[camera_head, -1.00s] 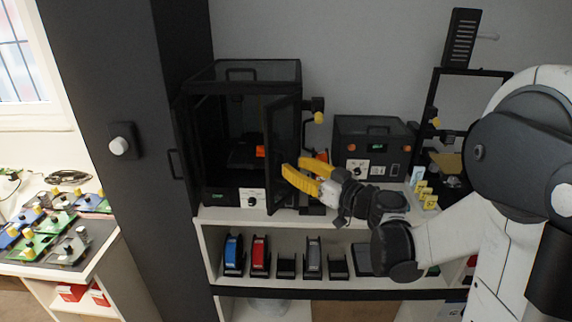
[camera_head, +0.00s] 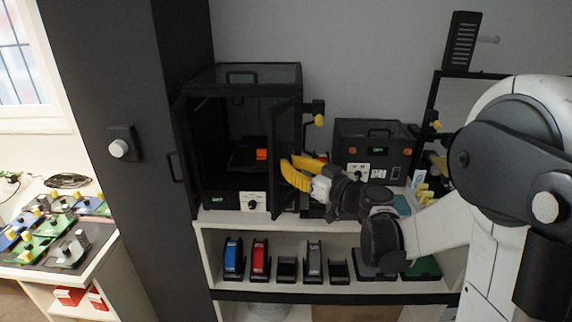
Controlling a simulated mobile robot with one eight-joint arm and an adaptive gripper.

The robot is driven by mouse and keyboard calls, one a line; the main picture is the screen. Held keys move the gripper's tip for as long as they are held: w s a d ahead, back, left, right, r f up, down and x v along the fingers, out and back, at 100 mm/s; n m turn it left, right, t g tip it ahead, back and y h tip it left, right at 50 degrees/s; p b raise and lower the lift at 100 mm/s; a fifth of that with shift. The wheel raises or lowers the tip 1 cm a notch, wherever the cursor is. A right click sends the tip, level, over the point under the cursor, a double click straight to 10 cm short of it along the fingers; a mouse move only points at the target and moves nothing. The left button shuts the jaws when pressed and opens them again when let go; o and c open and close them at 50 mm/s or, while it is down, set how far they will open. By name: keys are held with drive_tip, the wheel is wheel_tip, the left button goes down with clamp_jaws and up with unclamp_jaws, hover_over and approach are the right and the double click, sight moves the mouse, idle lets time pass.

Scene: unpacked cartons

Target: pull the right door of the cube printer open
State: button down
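The cube printer (camera_head: 228,203) is a black-framed box on the white shelf unit, with a dark interior and an orange piece inside. Its right door (camera_head: 284,138) is a dark panel swung out towards me, standing partly open. The left door (camera_head: 181,150) also stands open, with a handle on it. My gripper (camera_head: 284,170) has yellow fingers and comes from the right. Its fingertips overlap the right door at mid height, by its outer face. The fingers lie close together in the picture; the door's handle and any grip on it cannot be made out.
A smaller black device (camera_head: 374,148) stands right of the printer, behind my arm. Several spools and stands (camera_head: 286,268) sit on the shelf below. A black column (camera_head: 125,200) rises close to the left door. A table with circuit boards (camera_head: 50,235) is at the far left.

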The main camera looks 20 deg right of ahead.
drive_tip(key=d, duration=0.2)
drive_tip(key=s+d, duration=0.1)
drive_tip(key=d, duration=0.1)
drive_tip(key=shift+s, duration=0.2)
drive_tip(key=c, duration=1.5)
unclamp_jaws()
drive_tip(key=shift+c, duration=0.2)
drive_tip(key=v, duration=1.2)
drive_tip(key=shift+r, duration=0.1)
